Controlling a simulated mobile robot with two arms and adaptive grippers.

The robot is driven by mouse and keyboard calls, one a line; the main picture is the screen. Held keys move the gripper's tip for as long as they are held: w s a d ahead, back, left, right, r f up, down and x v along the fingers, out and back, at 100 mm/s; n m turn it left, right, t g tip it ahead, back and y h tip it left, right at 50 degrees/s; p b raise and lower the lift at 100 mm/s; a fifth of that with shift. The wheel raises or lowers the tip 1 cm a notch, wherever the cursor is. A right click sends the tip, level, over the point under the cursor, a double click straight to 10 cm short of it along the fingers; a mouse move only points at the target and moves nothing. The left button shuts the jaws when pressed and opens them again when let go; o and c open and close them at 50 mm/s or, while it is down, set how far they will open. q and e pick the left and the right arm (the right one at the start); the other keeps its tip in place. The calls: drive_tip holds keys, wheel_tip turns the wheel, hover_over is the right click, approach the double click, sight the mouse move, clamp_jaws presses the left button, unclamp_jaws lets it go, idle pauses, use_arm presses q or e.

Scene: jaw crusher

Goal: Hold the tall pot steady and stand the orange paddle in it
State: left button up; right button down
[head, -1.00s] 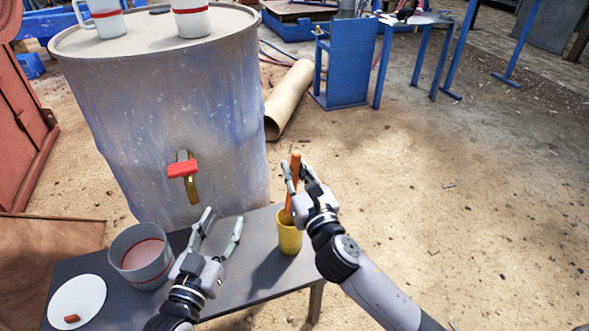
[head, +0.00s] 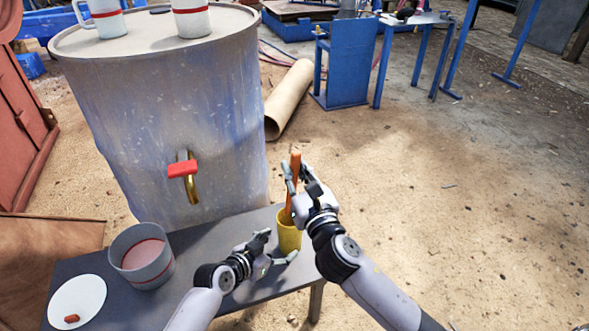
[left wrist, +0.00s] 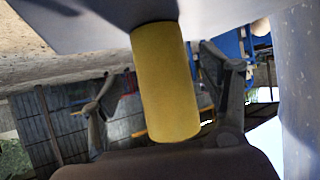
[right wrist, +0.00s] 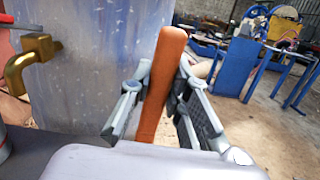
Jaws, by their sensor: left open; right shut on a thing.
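The yellow tall pot (head: 289,238) stands upright near the right end of the grey table. The orange paddle (head: 294,170) is upright above it, its lower part at the pot's mouth; I cannot tell how deep it reaches. My right gripper (head: 299,182) is shut on the paddle, which shows between its fingers in the right wrist view (right wrist: 162,85). My left gripper (head: 276,247) is open at the pot's left side. In the left wrist view the pot (left wrist: 167,85) is between the left fingers; contact cannot be told.
A grey bowl (head: 122,246) and a white plate (head: 62,312) with a small orange-brown piece are at the table's (head: 190,259) left. A large metal drum (head: 130,130) with a red-handled brass tap (head: 190,188) stands behind. Sandy ground on the right is clear.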

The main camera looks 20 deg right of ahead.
sight(283, 244)
use_arm(q)
drive_tip(key=shift+x, duration=2.65)
drive_tip(key=c, duration=0.8)
drive_tip(key=shift+o, duration=0.2)
